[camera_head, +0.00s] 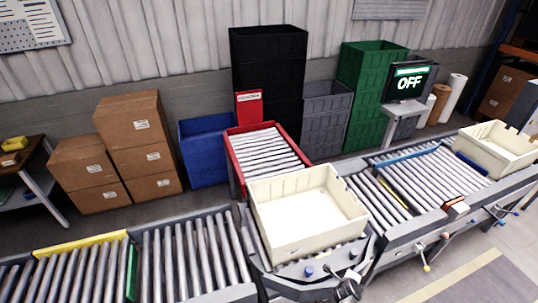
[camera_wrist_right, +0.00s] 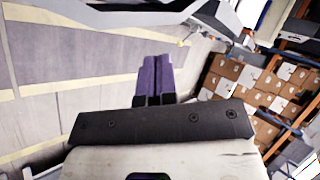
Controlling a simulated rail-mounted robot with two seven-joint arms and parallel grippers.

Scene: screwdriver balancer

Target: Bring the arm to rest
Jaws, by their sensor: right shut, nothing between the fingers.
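My right gripper (camera_wrist_right: 156,62) shows in the right wrist view with its purple fingers together and nothing between them. It is clear of any object, with pale floor and a grey floor area beyond it. Neither gripper can be made out in the head view, and my left gripper is in no view.
A roller conveyor (camera_head: 190,255) crosses the front, with one cream tray (camera_head: 310,250) in the middle and another (camera_head: 500,160) at right. Cardboard boxes (camera_head: 130,130) are stacked at left; more boxes (camera_wrist_right: 245,95) show in the wrist view.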

